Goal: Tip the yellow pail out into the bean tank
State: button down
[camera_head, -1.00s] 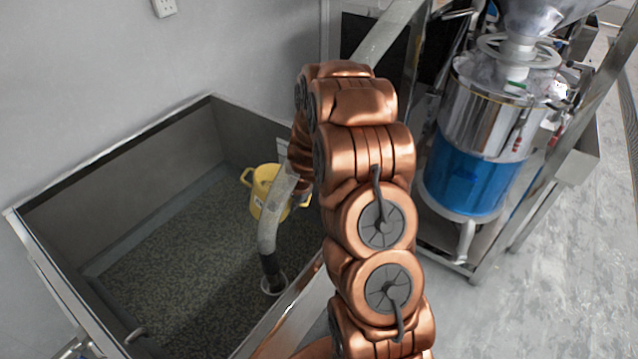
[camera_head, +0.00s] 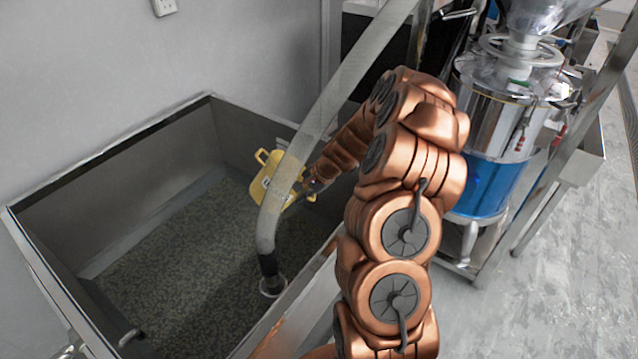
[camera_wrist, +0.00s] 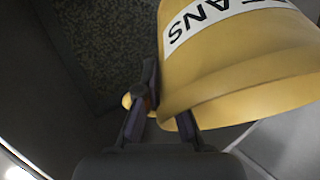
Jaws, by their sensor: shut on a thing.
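The yellow pail (camera_head: 270,176) hangs tilted inside the right part of the grey metal bean tank (camera_head: 165,155), partly behind a pale hose. Its side label reads "ANS" in the part that shows in the wrist view, where the pail (camera_wrist: 245,75) fills the upper right. My gripper (camera_head: 312,186) is at the pail's right side in the head view. In the wrist view my gripper (camera_wrist: 148,100) is shut on the pail at its handle. Dark speckled beans (camera_head: 180,265) cover the tank floor. The inside of the pail is hidden.
A pale hose (camera_head: 300,140) runs down into the tank to a dark end fitting beside the pail. A steel grinder with a blue band (camera_head: 490,185) and its frame stand to the right. A grey wall is behind the tank. The tank's left part is clear above the beans.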

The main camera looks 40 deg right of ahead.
jog(key=shift+d+r+m+t+y+b, duration=0.15)
jog(key=shift+r+t+y+b, duration=0.3)
jog(key=shift+y, duration=0.45)
jog(key=shift+r+m+t+y+b, duration=0.15)
jog(key=shift+r+t+y+b, duration=0.25)
jog(key=shift+y, duration=0.5)
dwell(0.8)
jog(key=shift+s+r+y+b, duration=0.1)
jog(key=shift+r+y+b, duration=0.3)
jog(key=shift+y+b, duration=0.25)
jog(key=shift+s+d+r+m+t+y+b, duration=0.1)
jog(key=shift+d+r+m+t+y+b, duration=0.2)
jog(key=shift+d+y+b, duration=0.25)
jog(key=shift+s+d+r+m+t+y+b, duration=0.1)
jog(key=shift+d+r+m+t+y+b, duration=0.1)
jog(key=shift+d+t+y+b, duration=0.3)
dwell(0.8)
jog(key=shift+a+r+y+b, duration=0.1)
jog(key=shift+y+b, duration=0.2)
jog(key=shift+b, duration=0.1)
jog(key=shift+s+d+r+m+t+y+b, duration=0.15)
jog(key=shift+d+r+m+t+y+b, duration=0.25)
jog(key=shift+y+b, duration=0.5)
jog(key=shift+s+d+r+m+t+y+b, duration=0.15)
jog(key=shift+d+t+y+b, duration=0.15)
jog(key=shift+t+y+b, duration=0.5)
dwell(0.8)
